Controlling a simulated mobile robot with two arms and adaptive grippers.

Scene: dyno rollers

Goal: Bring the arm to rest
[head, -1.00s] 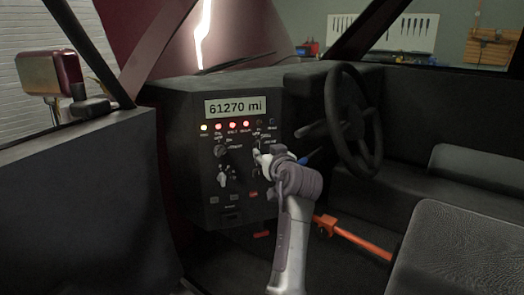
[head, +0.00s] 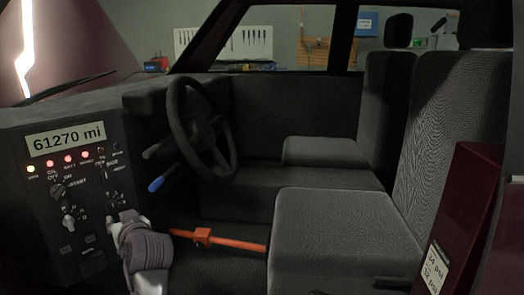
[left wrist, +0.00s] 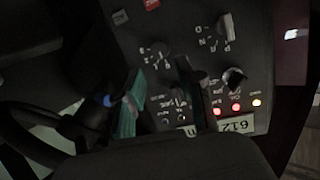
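My left arm (head: 148,262) rises from the bottom of the head view, its wrist in front of the lower right of the dash panel (head: 40,225). Its fingers are hidden there. In the left wrist view, two fingers with teal pads show apart, with a gap between them, so my left gripper (left wrist: 160,92) is open and I see nothing held. Panel knobs and lit lamps lie beyond the fingers. My right gripper is in neither view.
The steering wheel (head: 199,128) and a blue-tipped stalk (head: 160,183) are right of the panel. An orange bar (head: 235,243) crosses the footwell to the front seat (head: 335,235). A dark red door edge (head: 462,215) stands at the right. The cab's middle is open.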

